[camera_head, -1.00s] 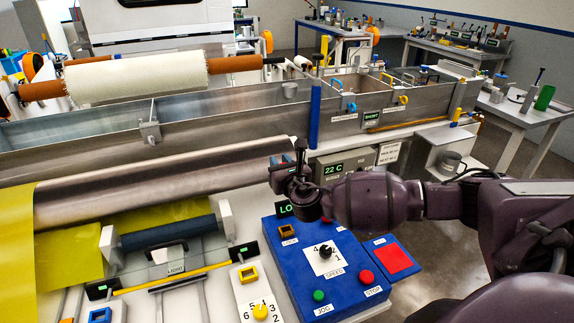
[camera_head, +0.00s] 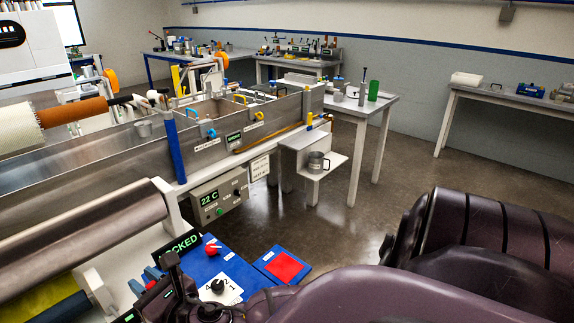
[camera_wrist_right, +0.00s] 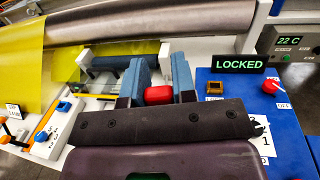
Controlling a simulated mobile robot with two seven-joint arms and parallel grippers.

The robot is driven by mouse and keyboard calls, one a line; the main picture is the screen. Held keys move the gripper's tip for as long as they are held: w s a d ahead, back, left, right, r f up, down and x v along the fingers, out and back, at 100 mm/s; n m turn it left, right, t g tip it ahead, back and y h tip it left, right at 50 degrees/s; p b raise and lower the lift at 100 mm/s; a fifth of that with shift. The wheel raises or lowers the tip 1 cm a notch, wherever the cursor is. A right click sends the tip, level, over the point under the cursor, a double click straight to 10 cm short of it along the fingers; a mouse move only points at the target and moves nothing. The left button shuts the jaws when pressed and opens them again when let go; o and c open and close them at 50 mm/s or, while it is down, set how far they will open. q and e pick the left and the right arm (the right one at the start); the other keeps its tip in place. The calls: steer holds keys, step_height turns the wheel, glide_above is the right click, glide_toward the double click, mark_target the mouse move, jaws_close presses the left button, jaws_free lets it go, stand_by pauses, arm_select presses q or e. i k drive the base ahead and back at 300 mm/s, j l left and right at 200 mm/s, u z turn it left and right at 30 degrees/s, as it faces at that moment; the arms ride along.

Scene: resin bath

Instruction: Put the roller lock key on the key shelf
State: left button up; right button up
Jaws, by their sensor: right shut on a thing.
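My right gripper (camera_head: 148,284) is at the lower left of the head view, beside the blue control panel (camera_head: 229,263). In the right wrist view its two blue-grey fingers (camera_wrist_right: 158,82) are shut on a red block, which looks like the roller lock key (camera_wrist_right: 158,95). Only the block shows; any shaft is hidden. The red also shows in the head view (camera_head: 152,285). A bordered red pad on a blue base (camera_head: 285,267) lies right of the panel; its label is too small to read, so I cannot tell whether it is the key shelf. My left gripper is not in view.
The display reads LOCKED (camera_head: 179,246). A red knob (camera_head: 212,249) and a black speed knob (camera_head: 217,286) rise from the panel. The steel roller (camera_head: 90,240) lies at the left. A metal mug (camera_head: 317,162) stands on a white side shelf (camera_head: 333,159). The floor beyond is clear.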

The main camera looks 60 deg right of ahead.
mark_target(285, 267)
steer(key=l+z, duration=0.3)
steer(key=z, duration=0.2)
steer(key=l+z, duration=0.3)
steer(key=z, duration=0.2)
